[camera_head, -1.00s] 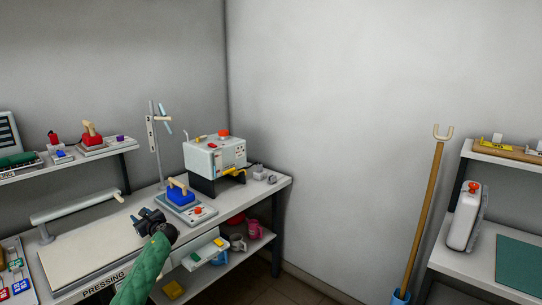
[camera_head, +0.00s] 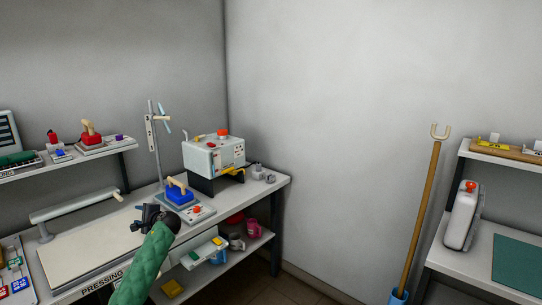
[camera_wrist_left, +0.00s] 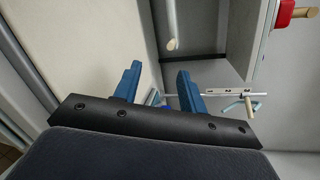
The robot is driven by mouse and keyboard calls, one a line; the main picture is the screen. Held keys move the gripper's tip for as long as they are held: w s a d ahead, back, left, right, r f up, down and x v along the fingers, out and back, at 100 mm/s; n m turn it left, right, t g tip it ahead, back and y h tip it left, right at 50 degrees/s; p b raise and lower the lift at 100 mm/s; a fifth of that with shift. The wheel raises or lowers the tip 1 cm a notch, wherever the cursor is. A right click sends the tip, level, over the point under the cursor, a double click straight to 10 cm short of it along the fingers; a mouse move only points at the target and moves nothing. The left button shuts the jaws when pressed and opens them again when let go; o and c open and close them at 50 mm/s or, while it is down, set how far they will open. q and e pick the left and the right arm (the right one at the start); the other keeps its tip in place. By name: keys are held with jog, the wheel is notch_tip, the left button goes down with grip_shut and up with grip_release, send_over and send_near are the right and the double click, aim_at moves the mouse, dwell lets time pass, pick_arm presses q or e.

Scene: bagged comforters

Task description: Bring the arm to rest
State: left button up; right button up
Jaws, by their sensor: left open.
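My left gripper (camera_head: 145,217) is at the end of the green-sleeved arm in the head view, above the front part of the pressing table (camera_head: 60,285). In the left wrist view its two blue fingers (camera_wrist_left: 157,92) stand apart with nothing held between them. In the head view a blue iron (camera_head: 179,193) with a tan handle sits on its stand just beyond the gripper, apart from it as far as I can tell. My right gripper is in neither view.
A white boiler box (camera_head: 215,156) stands at the table's back right. A sleeve board (camera_head: 75,206) and a thin upright stand (camera_head: 154,150) rise nearby. A shelf (camera_head: 70,172) hangs behind. A wooden pole (camera_head: 422,215) leans at right, beside another shelf unit (camera_head: 470,268). The middle floor looks clear.

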pick_arm(q)
jog(key=s+d+r+n+h, duration=0.4)
jog(key=s+d+r+n, duration=0.25)
jog(key=d, duration=0.45)
jog(key=s+d+f+n+h, duration=0.1)
jog(key=s+d+f+h, duration=0.2)
jog(key=s+d, duration=0.45)
jog(key=s+d+f+n+h, duration=0.2)
jog(key=s+d+f+h, duration=0.1)
jog(key=s+d, duration=0.4)
jog(key=s+d+f+g+h, duration=0.1)
jog(key=s+f, duration=0.7)
jog(key=s, duration=0.8)
jog(key=s+d+f+g+h, duration=0.2)
jog(key=s+d+f, duration=0.3)
jog(key=s, duration=1.1)
jog(key=s+d+f+g+h, duration=0.1)
jog(key=s+d+f+g, duration=0.2)
jog(key=s+f, duration=0.8)
jog(key=s+g, duration=0.1)
jog(key=s, duration=0.4)
jog(key=shift+s+f, duration=0.2)
jog(key=shift+f, duration=0.2)
jog(key=shift+d, duration=0.1)
